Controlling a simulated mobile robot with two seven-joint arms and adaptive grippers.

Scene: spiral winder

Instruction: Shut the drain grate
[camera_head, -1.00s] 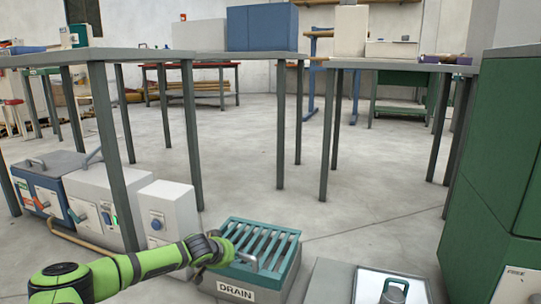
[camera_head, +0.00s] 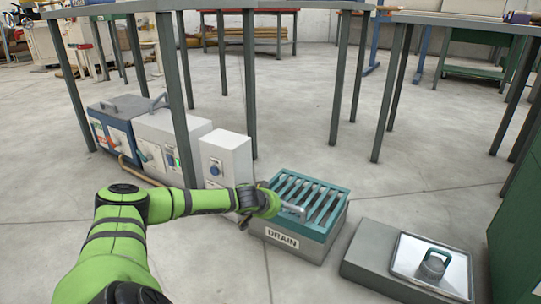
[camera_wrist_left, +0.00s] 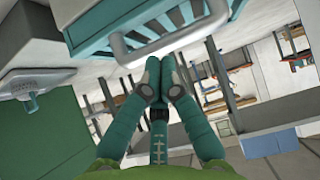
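The drain grate (camera_head: 312,198) is a teal slatted panel on top of a low grey box (camera_head: 325,247) labelled DRAIN. It looks nearly flat, but I cannot tell whether it is fully down. Its grey bar handle (camera_head: 292,210) is on the near side; the handle also shows large in the left wrist view (camera_wrist_left: 178,42). My left gripper (camera_head: 272,204) is just left of the handle. In the left wrist view its fingers (camera_wrist_left: 160,66) are drawn together, with nothing visible between them and the tips just short of the handle. My right gripper is out of view.
A low grey box with a white lid and knob (camera_head: 431,264) stands right of the drain. White switch boxes (camera_head: 226,160) and a blue box (camera_head: 112,125) stand to the left under the table (camera_head: 250,5). Open floor lies behind the drain.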

